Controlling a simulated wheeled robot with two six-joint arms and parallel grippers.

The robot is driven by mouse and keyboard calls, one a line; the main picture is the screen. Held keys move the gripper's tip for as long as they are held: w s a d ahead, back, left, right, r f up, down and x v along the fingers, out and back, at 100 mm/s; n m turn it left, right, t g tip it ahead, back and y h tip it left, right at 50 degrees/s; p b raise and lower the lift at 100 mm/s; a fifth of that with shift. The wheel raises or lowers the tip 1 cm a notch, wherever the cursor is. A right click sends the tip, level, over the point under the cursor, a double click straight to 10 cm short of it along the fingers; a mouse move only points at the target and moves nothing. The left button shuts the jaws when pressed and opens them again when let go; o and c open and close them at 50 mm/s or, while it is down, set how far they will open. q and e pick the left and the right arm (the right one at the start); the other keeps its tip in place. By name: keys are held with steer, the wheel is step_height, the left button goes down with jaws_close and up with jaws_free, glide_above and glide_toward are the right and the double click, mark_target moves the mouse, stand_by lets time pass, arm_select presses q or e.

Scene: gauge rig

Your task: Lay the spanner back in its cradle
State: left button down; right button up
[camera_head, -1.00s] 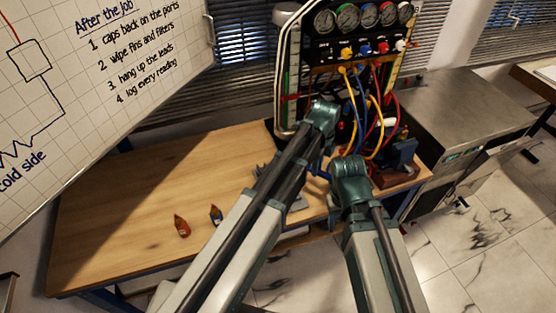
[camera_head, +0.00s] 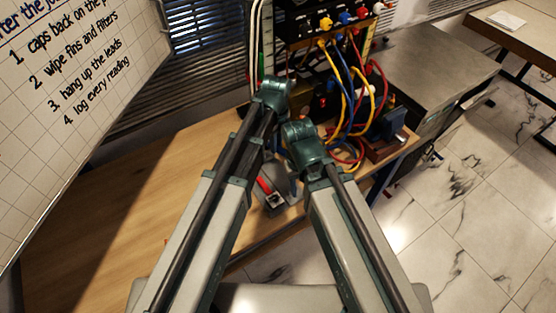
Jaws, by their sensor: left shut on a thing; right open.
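A red bar with a grey, dark-centred end, which looks like the spanner (camera_head: 264,186), shows in the gap between my two forearms, low over the workbench. My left gripper (camera_head: 279,170) is mostly hidden behind its own arm and wrist. It is shut on the spanner, though the contact itself is hard to see. My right gripper is open; its wrist (camera_head: 306,146) is right of and below the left wrist, and its fingers are largely hidden. The cradle cannot be made out; grey parts near the spanner are too covered to identify.
The gauge rig (camera_head: 300,22) stands at the back of the wooden workbench (camera_head: 110,225), with yellow, blue and red hoses looping down close right of my wrists. A dark blue device (camera_head: 386,123) sits at the bench's right end. The left bench is clear where visible.

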arm_select(q)
steer(key=s+f+m, duration=0.1)
steer(key=s+d+f+m+b, duration=0.1)
steer(key=s+f+m+b, duration=0.1)
steer(key=shift+d+f+m, duration=0.3)
steer(key=shift+d+m, duration=0.05)
steer(key=shift+m, duration=0.05)
arm_select(e)
step_height(320, 180, down, 4)
steer(key=shift+r, duration=0.2)
arm_select(q)
steer(key=shift+f, duration=0.1)
arm_select(e)
steer(key=shift+f, duration=0.1)
arm_select(q)
steer(key=shift+f+b, duration=2.6)
steer(key=shift+b, duration=0.15)
arm_select(e)
steer(key=shift+f, duration=2.6)
arm_select(q)
steer(key=shift+f+b, duration=0.75)
steer(key=shift+f, duration=0.05)
arm_select(e)
steer(key=shift+f, duration=0.75)
arm_select(q)
steer(key=c, duration=0.7)
jaws_free()
